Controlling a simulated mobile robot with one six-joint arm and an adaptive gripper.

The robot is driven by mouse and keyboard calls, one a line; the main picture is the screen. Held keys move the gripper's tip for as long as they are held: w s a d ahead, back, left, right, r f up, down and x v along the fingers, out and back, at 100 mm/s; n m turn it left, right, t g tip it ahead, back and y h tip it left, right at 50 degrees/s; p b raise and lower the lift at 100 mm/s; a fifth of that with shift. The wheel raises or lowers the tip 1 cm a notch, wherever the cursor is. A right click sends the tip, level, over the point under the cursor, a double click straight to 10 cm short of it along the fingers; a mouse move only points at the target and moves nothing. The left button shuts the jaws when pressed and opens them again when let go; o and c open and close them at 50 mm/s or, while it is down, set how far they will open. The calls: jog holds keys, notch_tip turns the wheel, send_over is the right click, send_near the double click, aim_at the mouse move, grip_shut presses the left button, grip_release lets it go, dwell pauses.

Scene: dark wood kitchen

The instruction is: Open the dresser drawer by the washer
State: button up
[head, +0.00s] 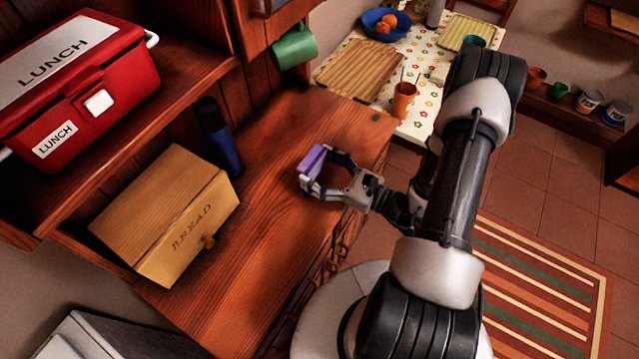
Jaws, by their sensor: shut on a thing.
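The wooden dresser (270,215) fills the middle of the head view, seen from above. Its front, with carved drawer faces (338,258), shows only as a steep narrow strip beside my base. I cannot tell from this angle whether a drawer stands out. My gripper (316,172) is over the dresser top, towards its right part, shut on a small purple block-like thing (311,158). I cannot tell whether this thing touches the top. A white, grey-edged appliance (85,340), perhaps the washer, shows in part at the lower left.
A bread box (165,215) and a dark blue bottle (219,140) stand on the dresser. A red lunch box (90,85) sits on the shelf above. A green mug (294,47) hangs nearby. A table with a flowered cloth (425,75) stands behind. Striped rug (540,280) at right.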

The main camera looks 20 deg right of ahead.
aim_at(320, 181)
jog(key=shift+f+b, duration=0.85)
jog(key=shift+f, duration=1.7)
jog(key=shift+f, duration=0.2)
jog(key=o, duration=0.8)
